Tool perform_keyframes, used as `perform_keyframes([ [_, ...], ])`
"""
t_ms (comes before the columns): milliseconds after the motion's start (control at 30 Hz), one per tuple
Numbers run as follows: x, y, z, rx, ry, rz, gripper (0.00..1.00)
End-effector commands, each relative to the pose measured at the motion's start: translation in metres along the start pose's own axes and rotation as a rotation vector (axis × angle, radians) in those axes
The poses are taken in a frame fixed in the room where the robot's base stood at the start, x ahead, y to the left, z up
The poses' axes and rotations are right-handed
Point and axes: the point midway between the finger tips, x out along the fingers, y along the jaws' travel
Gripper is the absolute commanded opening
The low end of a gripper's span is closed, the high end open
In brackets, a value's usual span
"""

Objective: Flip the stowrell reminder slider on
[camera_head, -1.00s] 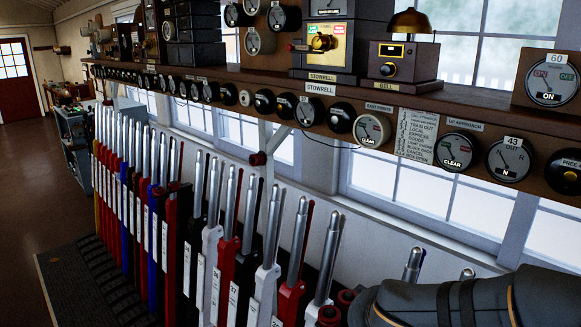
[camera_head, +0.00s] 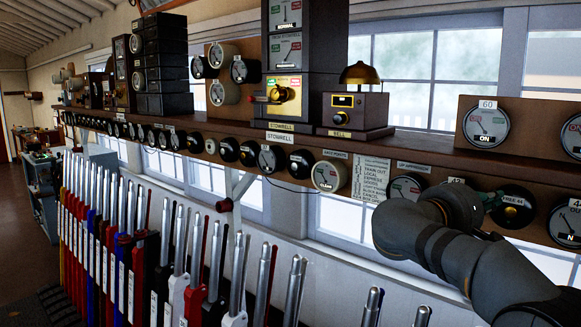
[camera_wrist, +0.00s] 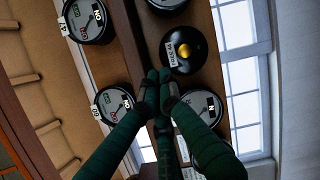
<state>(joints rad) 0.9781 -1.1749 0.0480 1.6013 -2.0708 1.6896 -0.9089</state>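The Stowrell instrument, a dark box with a brass front panel (camera_head: 285,93), stands on the shelf in the head view. A Stowrell label (camera_head: 281,127) is below. My gripper (camera_wrist: 158,76) shows in the wrist view with its dark green fingers drawn together at the tips and nothing seen between them.
A bell on a wooden box (camera_head: 356,108) stands right of the instrument. A row of tall levers (camera_head: 190,260) stands below. In the wrist view, a black dial with a yellow centre (camera_wrist: 188,48) is near the fingertips.

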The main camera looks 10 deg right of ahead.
Motion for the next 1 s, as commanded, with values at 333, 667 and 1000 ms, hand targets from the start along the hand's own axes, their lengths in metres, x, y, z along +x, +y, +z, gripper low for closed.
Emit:
perform_keyframes([
  [333, 0.03, 0.06, 0.121, 0.229, -0.462, 0.044, 0.0],
  [667, 0.003, 0.076, 0.111, 0.243, -0.509, 0.046, 0.0],
  [1000, 0.0, 0.077, 0.107, 0.242, -0.501, 0.047, 0.0],
])
